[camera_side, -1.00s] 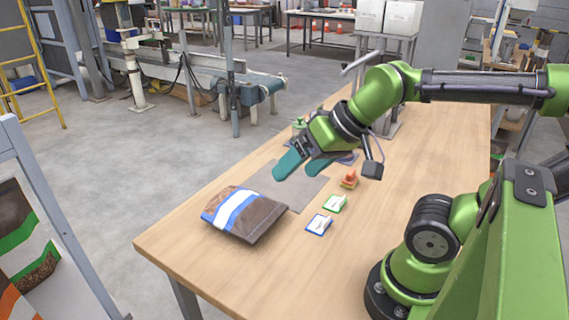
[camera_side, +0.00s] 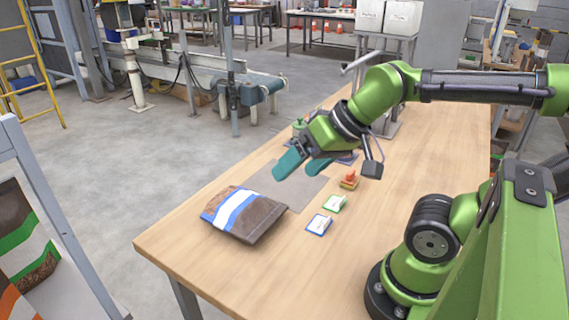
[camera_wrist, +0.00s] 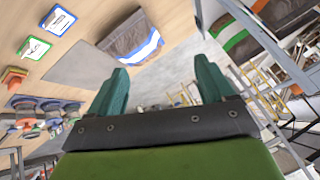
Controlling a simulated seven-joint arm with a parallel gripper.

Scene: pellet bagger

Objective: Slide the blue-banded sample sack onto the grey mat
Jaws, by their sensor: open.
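The blue-banded sample sack (camera_side: 243,214) lies flat near the table's front left edge in the side view. It has a white band edged in blue across brown ends. The grey mat (camera_side: 310,191) lies just behind it, and the sack's right end is at the mat's near edge. My gripper (camera_side: 303,163) hangs over the mat with teal fingers apart and nothing between them. In the wrist view my gripper (camera_wrist: 160,88) is open, with the sack (camera_wrist: 135,38) beyond the fingers and the mat (camera_wrist: 78,68) to its left. The fingers do not touch the sack.
A blue-edged card (camera_side: 319,225), a green-edged card (camera_side: 335,204) and an orange-topped stamp-like item (camera_side: 349,180) lie right of the mat. A green item (camera_side: 299,125) stands behind my gripper. The wooden table (camera_side: 210,270) is bare in front of the sack.

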